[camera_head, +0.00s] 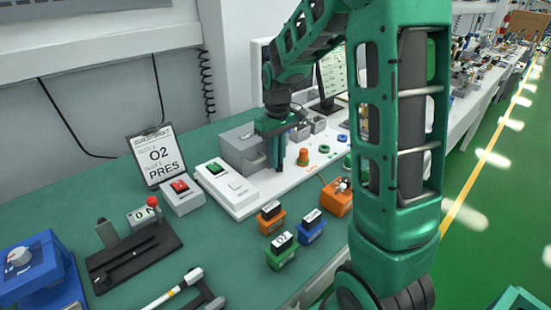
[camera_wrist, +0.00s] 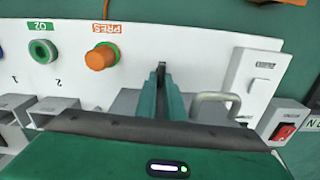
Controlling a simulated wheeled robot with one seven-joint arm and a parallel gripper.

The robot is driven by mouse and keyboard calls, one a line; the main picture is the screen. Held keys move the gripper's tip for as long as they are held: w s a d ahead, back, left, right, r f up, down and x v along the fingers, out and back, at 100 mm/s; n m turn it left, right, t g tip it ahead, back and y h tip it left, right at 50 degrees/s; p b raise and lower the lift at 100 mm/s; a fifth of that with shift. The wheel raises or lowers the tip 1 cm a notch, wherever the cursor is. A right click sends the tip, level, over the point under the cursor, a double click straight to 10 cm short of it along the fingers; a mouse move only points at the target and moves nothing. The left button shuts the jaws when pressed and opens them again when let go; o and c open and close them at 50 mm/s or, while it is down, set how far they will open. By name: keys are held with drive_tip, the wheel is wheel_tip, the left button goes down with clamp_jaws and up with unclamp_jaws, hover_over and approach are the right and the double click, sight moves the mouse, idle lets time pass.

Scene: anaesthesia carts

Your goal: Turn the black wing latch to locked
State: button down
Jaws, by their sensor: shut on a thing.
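My gripper (camera_head: 279,162) reaches down in front of the grey box (camera_head: 238,142) on the white panel. In the wrist view its two green fingers (camera_wrist: 162,80) are nearly together. A small dark piece, which looks like the black wing latch (camera_wrist: 161,67), shows between the fingertips. My fingers cover most of it, so its angle and whether it is locked cannot be told. In the head view the latch is hidden behind my fingers. The box's grey U-shaped handle (camera_wrist: 217,99) is just right of my fingers in the wrist view.
An orange knob (camera_wrist: 101,57) and a green O2 ring (camera_wrist: 42,51) sit on the panel. Small orange, blue and green blocks (camera_head: 282,250) lie in front.

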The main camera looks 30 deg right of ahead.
drive_tip(key=shift+w+r+n, duration=0.1)
drive_tip(key=shift+w+n, duration=0.1)
drive_tip(key=shift+n, duration=0.3)
drive_tip(key=c, duration=1.9)
unclamp_jaws()
drive_tip(key=shift+o, duration=0.2)
drive_tip(key=shift+s, duration=0.1)
wheel_tip(320, 180, up, 11)
drive_tip(key=shift+f, duration=0.2)
